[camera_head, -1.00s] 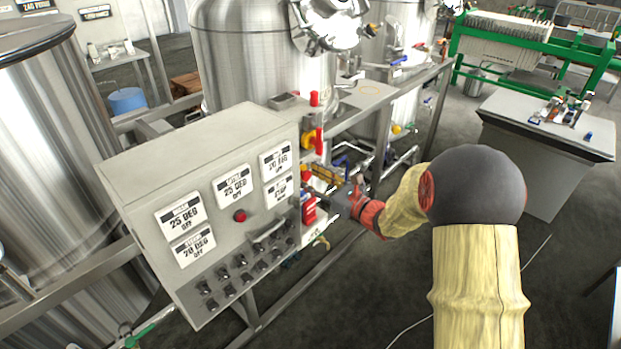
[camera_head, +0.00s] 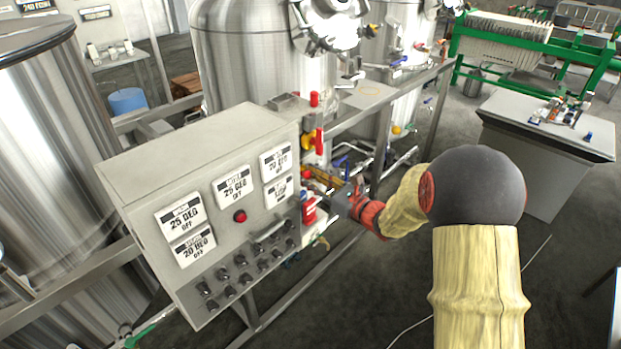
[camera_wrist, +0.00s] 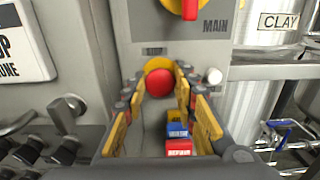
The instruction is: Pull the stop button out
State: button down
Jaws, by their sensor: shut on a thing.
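The stop button (camera_wrist: 159,83) is a round red knob on a yellow base, under a small label on the grey side panel. In the wrist view my gripper (camera_wrist: 157,88) has one yellow-padded finger on each side of the red knob, with the fingertips closed in on it. In the head view my gripper (camera_head: 333,196) reaches in from the right beside the control cabinet. The stop button is hard to make out there.
Red, blue and yellow tags (camera_wrist: 178,138) sit below the button between my fingers. A white knob (camera_wrist: 214,76) is at its right. A yellow-and-red main switch (camera_wrist: 188,10) is above. The control cabinet (camera_head: 190,150) stands at left; a metal rail (camera_head: 400,98) runs behind.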

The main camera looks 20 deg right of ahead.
jog(key=shift+s+d, duration=0.3)
jog(key=shift+s, duration=0.15)
jog(key=c, duration=1.4)
grip_release()
jog(key=v, duration=1.2)
jog(key=shift+f, duration=0.1)
